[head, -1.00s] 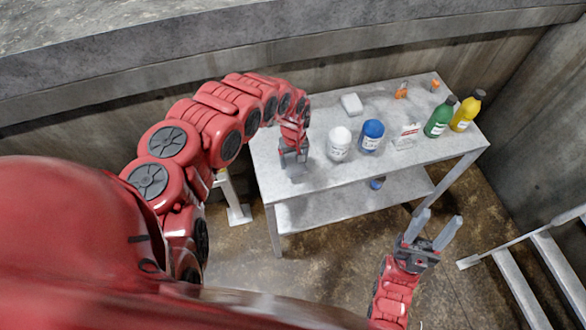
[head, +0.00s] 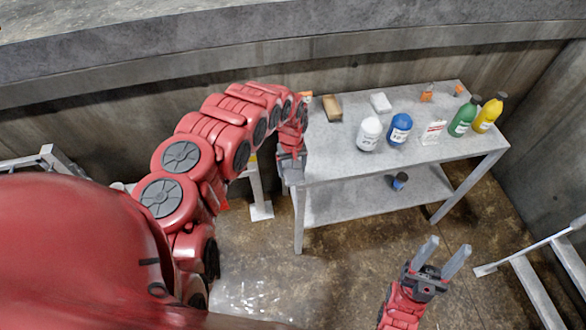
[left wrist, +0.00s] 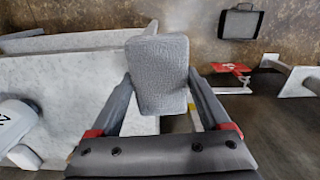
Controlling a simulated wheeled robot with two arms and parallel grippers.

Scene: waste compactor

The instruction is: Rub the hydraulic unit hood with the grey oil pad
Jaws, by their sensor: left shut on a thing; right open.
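My left gripper (head: 291,166) is at the left end of the grey table, near its front left corner. In the left wrist view its two fingers are shut on the grey oil pad (left wrist: 160,72), a rounded textured block held across the fingertips. The pad is hard to make out in the head view. My right gripper (head: 446,252) is open and empty in front of the table, low in the head view. I cannot make out the hydraulic unit hood in either view.
On the table (head: 345,160) stand a white tub (head: 369,134), blue tub (head: 400,129), green bottle (head: 463,118) and yellow bottle (head: 488,114). A brown block (head: 332,108) and white block (head: 380,103) lie behind. Floor (head: 340,260) is open in front.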

